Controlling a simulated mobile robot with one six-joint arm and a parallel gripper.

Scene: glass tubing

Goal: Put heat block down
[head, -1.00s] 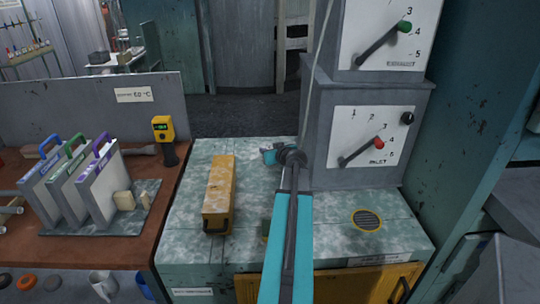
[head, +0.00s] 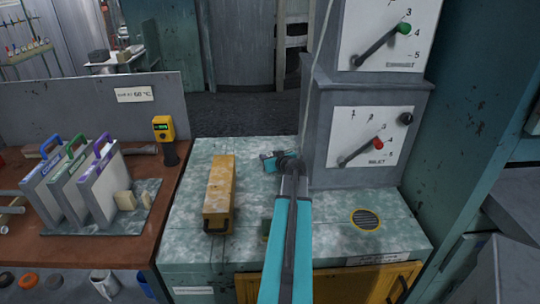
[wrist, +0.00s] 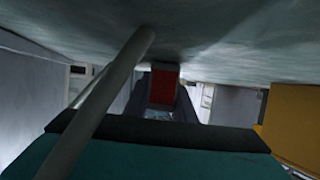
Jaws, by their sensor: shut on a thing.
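My gripper (head: 272,160) is low over the far middle of the pale green stone-topped counter (head: 240,152), between a long yellow block and the grey dial cabinet. In the wrist view, a small red-faced block (wrist: 164,85), which seems to be the heat block, sits between my dark fingers. My gripper is shut on it. The counter top (wrist: 220,35) fills the upper part of that view, close to the block. I cannot tell if the block touches it. In the head view the held block is mostly hidden by my gripper and arm.
The long yellow block (head: 219,195) lies left of my arm. The grey dial cabinet (head: 318,140) stands close on the right. A round grille (head: 366,219) is set in the counter's front right. A pale rod or cord (wrist: 105,95) crosses the wrist view. Framed panels (head: 85,190) stand on the left bench.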

